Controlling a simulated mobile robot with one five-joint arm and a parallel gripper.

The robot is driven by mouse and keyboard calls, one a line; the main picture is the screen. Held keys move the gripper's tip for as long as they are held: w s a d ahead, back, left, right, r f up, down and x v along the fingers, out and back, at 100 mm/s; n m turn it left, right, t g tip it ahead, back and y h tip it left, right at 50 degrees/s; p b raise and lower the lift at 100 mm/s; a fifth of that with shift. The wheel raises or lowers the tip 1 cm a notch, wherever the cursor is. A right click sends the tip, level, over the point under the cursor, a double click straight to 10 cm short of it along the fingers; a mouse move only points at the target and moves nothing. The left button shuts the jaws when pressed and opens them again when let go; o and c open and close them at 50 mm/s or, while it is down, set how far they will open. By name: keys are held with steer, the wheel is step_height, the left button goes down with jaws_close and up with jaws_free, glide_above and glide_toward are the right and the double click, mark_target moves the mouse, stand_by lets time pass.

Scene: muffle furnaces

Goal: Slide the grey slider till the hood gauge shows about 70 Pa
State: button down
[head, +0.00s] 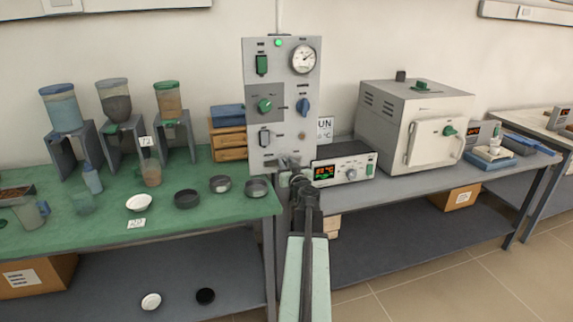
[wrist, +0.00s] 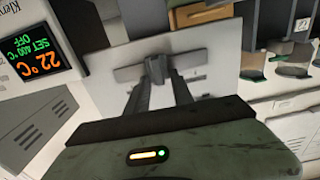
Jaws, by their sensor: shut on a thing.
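The grey control panel (head: 282,100) stands upright between the two benches. Its round white gauge (head: 303,59) is at the upper right, with a dark needle; the reading is too small to make out. My gripper (head: 292,168) is at the panel's lower edge and hides part of it. In the wrist view my gripper (wrist: 156,75) is shut on the grey slider (wrist: 154,62), which sits across a darker grey track (wrist: 128,74) on the panel face. The slider's scale, if any, cannot be made out.
A green switch (head: 262,65), green knob (head: 265,105) and blue knob (head: 303,105) are above on the panel. A controller (head: 342,168) reading 22 °C and a muffle furnace (head: 415,125) stand to the right. Dishes and hoppers cover the green-topped bench (head: 110,225) at left.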

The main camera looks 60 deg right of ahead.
steer(key=shift+s, duration=0.1)
stand_by(0.3)
steer(key=shift+s+d, duration=0.1)
steer(key=shift+d, duration=0.1)
steer(key=c, duration=1.4)
jaws_free()
steer(key=shift+c, duration=0.2)
steer(key=shift+a, duration=0.1)
steer(key=v, duration=0.7)
steer(key=shift+s+a, duration=0.2)
steer(key=shift+s, duration=0.15)
steer(key=shift+w, duration=0.1)
